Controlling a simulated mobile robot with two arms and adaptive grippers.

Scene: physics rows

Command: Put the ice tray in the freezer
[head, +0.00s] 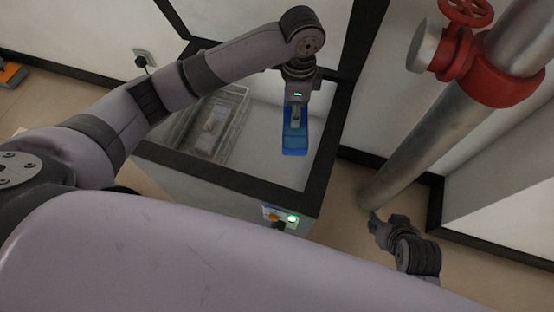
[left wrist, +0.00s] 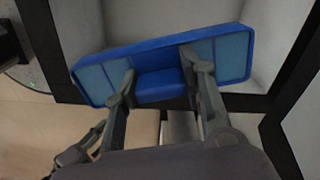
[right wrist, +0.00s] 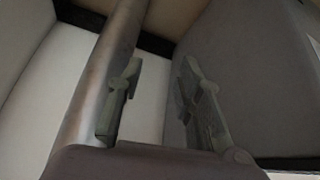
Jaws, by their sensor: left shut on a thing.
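The blue ice tray (head: 294,140) is in my left gripper (head: 296,114), over the open interior of the chest freezer (head: 325,145). In the left wrist view the ice tray (left wrist: 220,50) spans the upper middle, tilted in the picture, with the fingers of the left gripper (left wrist: 158,78) on it. I cannot tell how far the tray is above the freezer floor. My right gripper (head: 376,224) is outside the freezer, low at the right. In the right wrist view the right gripper (right wrist: 155,85) has its fingers apart with nothing between them.
A wire basket (head: 232,112) sits in the freezer's left part, with something unclear inside. A control panel with a green light (head: 292,218) is on the front. A thick metal pipe (head: 425,140) with a red valve (head: 465,50) stands to the right. A wall socket (head: 144,58) is behind.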

